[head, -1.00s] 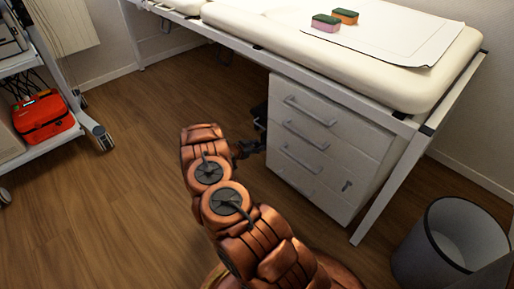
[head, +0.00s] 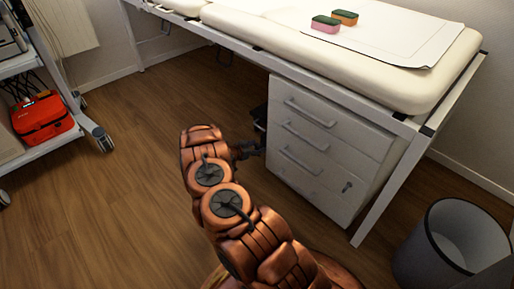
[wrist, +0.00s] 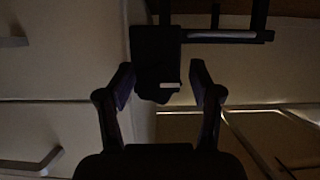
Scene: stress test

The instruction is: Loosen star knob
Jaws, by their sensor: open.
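My gripper (wrist: 160,85) is open in the wrist view, its two dark fingers apart. A black block (wrist: 155,50) hangs ahead of it, with a dark, rounded lower part (wrist: 155,93) between the fingertips. This part may be the star knob, but its star shape cannot be made out in the dim light. I cannot tell whether the fingers touch it. In the head view, my gripper (head: 248,150) is small and dark beside the left edge of the drawer cabinet, under the couch. A black part (head: 260,115) shows just above it; the knob cannot be made out there.
The white drawer cabinet (head: 325,150) stands close to my gripper's right. The padded couch (head: 270,22) and its frame pass overhead, with two sponges on top. A grey bin (head: 450,245) stands at right. A cart with a red bag (head: 42,118) is at left. Floor between is clear.

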